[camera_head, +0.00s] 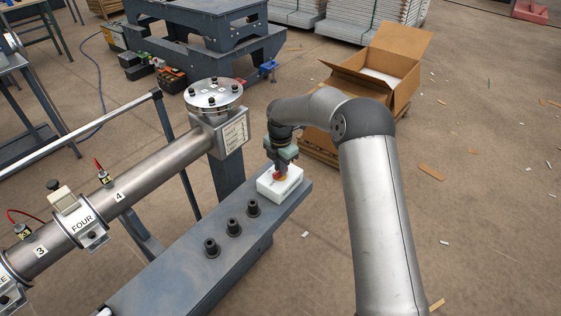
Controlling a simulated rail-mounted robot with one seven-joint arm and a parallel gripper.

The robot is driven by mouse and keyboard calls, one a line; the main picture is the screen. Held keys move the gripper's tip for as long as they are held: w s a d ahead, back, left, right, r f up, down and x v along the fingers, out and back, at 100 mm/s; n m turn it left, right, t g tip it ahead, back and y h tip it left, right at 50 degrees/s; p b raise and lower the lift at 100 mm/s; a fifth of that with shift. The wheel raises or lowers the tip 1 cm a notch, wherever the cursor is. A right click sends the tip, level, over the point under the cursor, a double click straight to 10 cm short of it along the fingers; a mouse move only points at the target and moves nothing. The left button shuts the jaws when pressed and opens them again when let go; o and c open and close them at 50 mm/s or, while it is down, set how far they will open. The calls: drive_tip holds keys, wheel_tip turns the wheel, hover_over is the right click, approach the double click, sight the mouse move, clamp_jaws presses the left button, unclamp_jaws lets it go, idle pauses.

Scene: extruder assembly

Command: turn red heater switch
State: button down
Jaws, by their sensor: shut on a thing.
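The red heater switch (281,176) sits on top of a white box (271,187) at the far end of the grey bench. Only a small red-orange part of the switch shows. My gripper (281,171) points down over the box and is shut on the switch. The fingers cover most of the switch, so I cannot tell which way it is turned.
Several black knobs (233,227) stand on the grey bench (190,268) near the box. The steel extruder barrel (150,182) with its round flange (213,95) lies to the left. An open cardboard box (398,58) stands behind on the floor.

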drive_tip(key=c, duration=1.4)
unclamp_jaws()
drive_tip(key=shift+r+p, duration=1.65)
drive_tip(key=shift+r, duration=1.35)
